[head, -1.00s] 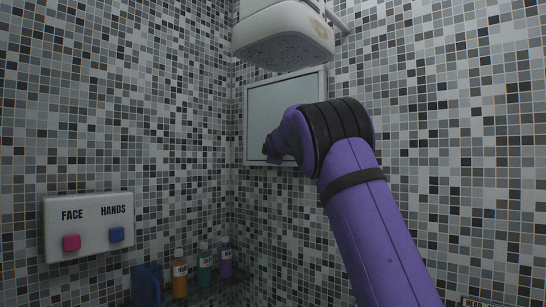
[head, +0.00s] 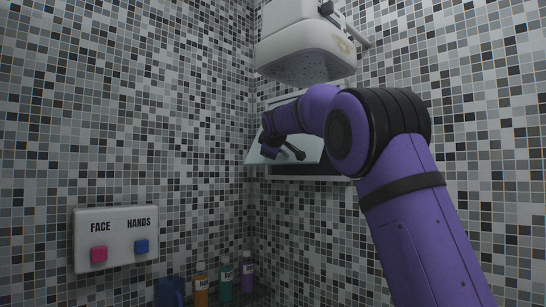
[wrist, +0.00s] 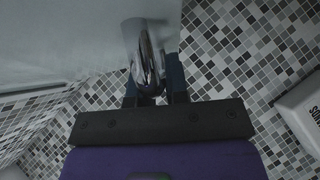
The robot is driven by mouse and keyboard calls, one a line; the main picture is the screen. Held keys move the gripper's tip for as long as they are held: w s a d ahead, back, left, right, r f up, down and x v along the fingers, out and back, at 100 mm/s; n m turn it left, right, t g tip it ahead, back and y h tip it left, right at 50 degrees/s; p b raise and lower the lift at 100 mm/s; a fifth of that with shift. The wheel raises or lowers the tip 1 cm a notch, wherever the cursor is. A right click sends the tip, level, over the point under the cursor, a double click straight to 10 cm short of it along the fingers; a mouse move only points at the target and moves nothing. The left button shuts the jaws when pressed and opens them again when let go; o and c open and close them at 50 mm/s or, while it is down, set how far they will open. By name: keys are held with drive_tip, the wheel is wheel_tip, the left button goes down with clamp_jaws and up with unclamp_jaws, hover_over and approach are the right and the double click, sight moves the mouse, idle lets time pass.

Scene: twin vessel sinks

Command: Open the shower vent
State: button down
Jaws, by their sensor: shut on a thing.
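The shower vent is a pale framed panel (head: 312,150) on the right wall, below the shower head. Its panel is tilted out from its frame (head: 310,178), and a dark gap shows at the lower right. My gripper (head: 268,150) is at the panel's front, partly hidden by my purple arm. In the wrist view my gripper (wrist: 152,97) is shut on a chrome handle (wrist: 146,58), with a dark finger on either side. The pale panel surface (wrist: 60,35) fills the upper left there. My arm hides much of the vent in the head view.
The white shower head (head: 305,55) hangs just above the vent and my arm. A white box (head: 115,240) with FACE and HANDS buttons is on the left wall. Several bottles (head: 225,282) stand low in the corner. The space before the left wall is clear.

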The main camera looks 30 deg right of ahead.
drive_tip(key=c, duration=1.4)
unclamp_jaws()
drive_tip(key=shift+r, duration=0.15)
drive_tip(key=v, duration=1)
drive_tip(key=shift+s, duration=0.2)
drive_tip(key=shift+s, duration=0.1)
